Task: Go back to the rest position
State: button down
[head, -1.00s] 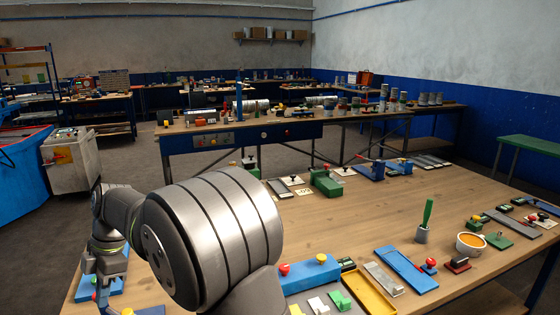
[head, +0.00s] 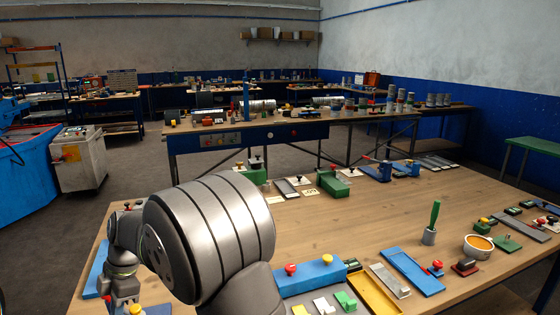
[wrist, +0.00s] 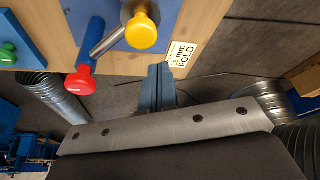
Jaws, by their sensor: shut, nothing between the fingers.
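My gripper (wrist: 158,78) shows in the wrist view as two blue-grey fingers, shut together and empty. It points at the edge of a wooden table (wrist: 205,25), beside a label reading "16 mm FOLD" (wrist: 182,53). A blue fixture (wrist: 78,15) there carries a red knob (wrist: 80,82), a yellow knob (wrist: 141,32) and a metal rod (wrist: 108,38) beside the yellow one. The gripper appears apart from them. In the head view my arm bends down at the table's left side, and its fingers cannot be made out.
The wooden bench (head: 350,235) has a clear middle. A blue box with knobs (head: 308,276), a yellow tray (head: 374,295), a green-handled tool (head: 433,222) and an orange-filled bowl (head: 478,246) stand on it. A grey cabinet (head: 78,160) is at the left.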

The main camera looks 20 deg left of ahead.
jog(key=s+a+m+t+y, duration=0.2)
jog(key=s+a+m, duration=0.4)
jog(key=m, duration=0.6)
jog(key=shift+a+m+t+y, duration=0.35)
jog(key=shift+a+t, duration=0.35)
jog(key=shift+a, duration=0.25)
jog(key=shift+s, duration=0.1)
